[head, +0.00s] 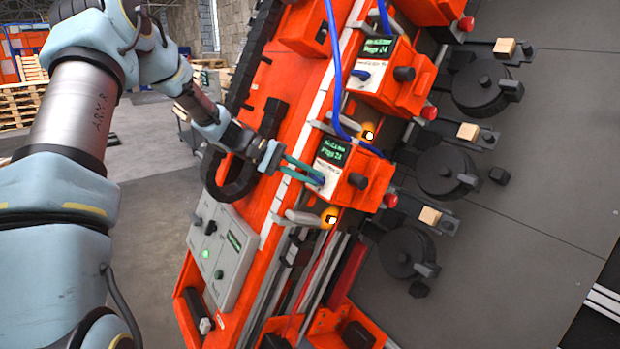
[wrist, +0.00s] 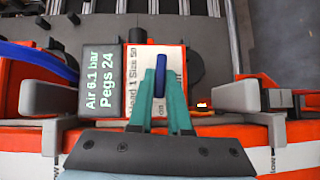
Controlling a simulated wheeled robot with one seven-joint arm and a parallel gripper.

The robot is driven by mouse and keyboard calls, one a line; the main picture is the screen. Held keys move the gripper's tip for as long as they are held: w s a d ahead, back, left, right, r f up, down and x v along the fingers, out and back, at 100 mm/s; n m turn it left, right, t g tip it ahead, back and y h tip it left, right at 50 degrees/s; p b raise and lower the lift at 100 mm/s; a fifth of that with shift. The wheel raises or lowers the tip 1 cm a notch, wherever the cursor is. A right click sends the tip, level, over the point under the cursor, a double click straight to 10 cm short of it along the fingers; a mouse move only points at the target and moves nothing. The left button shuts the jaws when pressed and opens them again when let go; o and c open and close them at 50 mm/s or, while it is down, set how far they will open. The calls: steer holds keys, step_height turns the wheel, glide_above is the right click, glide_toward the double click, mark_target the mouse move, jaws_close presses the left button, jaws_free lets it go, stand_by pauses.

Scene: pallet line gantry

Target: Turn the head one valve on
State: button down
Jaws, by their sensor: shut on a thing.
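The head one valve is a blue lever (wrist: 160,72) on a white label reading "Head 1 Size 50", on the front of an orange head unit (head: 358,190). My gripper (wrist: 160,88) has its two green fingers shut on the lever, one on each side. The lever lies lengthwise between them, upright in the wrist picture. In the head view my gripper (head: 317,178) reaches the unit's front from the left, and the fingers mostly hide the lever. The unit's dark display (wrist: 90,85) reads "Air 6.1 bar" and "Pegs 24" in green.
A similar head unit (head: 385,85) with its own blue lever (head: 360,74) stands above. Blue hoses (head: 336,70) run close by. A grey control box (head: 222,255) with a green light sits below left. Amber lamps (head: 329,218) and grey brackets (wrist: 40,98) flank the unit.

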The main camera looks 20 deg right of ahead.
steer(key=shift+n+h, duration=0.4)
steer(key=shift+n, duration=0.2)
steer(key=shift+f, duration=0.1)
steer(key=c, duration=0.9)
jaws_free()
steer(key=shift+o, duration=0.2)
steer(key=shift+w+a, duration=0.1)
steer(key=b+v, duration=0.3)
steer(key=v, duration=0.7)
steer(key=shift+w+a, duration=0.15)
steer(key=shift+a, duration=0.1)
steer(key=s+a+f+t+y, duration=0.3)
steer(key=s+a+y, duration=0.1)
steer(key=a, duration=0.5)
steer(key=s+a+f+t+y, duration=0.3)
steer(key=s+a, duration=0.4)
steer(key=a, duration=0.2)
steer(key=s+a+f+n+t+y, duration=0.1)
steer(key=s+a+f+t+y, duration=0.1)
steer(key=s+a, duration=0.4)
steer(key=a+f+y, duration=0.1)
steer(key=a+y, duration=0.1)
steer(key=a, duration=0.1)
steer(key=shift+s+a+f+t+y, duration=0.2)
steer(key=shift+s+t+y, duration=0.1)
steer(key=shift+t, duration=0.1)
